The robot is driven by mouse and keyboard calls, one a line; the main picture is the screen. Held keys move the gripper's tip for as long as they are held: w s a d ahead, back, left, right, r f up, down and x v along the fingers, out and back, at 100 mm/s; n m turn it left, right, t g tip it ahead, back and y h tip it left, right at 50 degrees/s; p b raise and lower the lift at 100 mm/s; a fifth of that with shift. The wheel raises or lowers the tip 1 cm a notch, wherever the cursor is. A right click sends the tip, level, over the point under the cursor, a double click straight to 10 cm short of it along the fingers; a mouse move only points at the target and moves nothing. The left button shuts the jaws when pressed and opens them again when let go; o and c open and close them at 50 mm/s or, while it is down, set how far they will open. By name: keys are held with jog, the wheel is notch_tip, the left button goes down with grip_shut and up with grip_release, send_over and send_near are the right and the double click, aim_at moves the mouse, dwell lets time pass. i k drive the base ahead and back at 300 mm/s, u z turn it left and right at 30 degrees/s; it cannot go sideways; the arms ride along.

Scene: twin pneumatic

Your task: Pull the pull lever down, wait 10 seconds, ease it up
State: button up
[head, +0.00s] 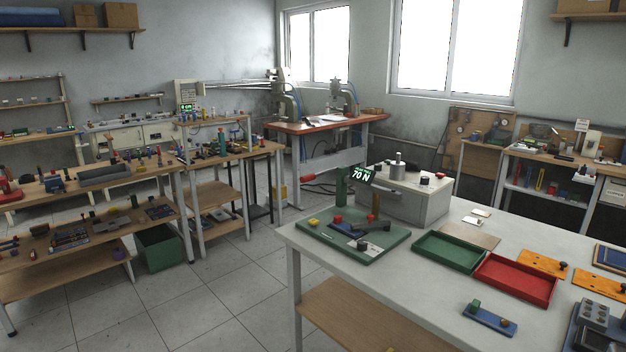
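A green base plate (388,245) lies at the left end of the near grey-white table and carries a dark green post (341,187). A small display (361,176) beside the post reads "70 N". A short red grip (307,178) shows left of the post. It looks like the end of a lever, roughly level, but its link to the post is too small to make out. No label names the pull lever. My gripper is not in view.
Red and black parts lie on the base plate. A grey box (405,205) stands behind it. Green (425,260) and red (540,295) trays lie to the right. Two presses stand on the red-brown table (310,128) at the back. The tiled floor (220,290) at left is clear.

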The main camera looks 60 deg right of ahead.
aim_at(312, 176)
jog(key=i, duration=0.95)
jog(key=u, duration=0.1)
jog(key=k, duration=0.9)
jog(key=z, duration=0.2)
jog(key=i, duration=0.65)
jog(key=u, duration=0.1)
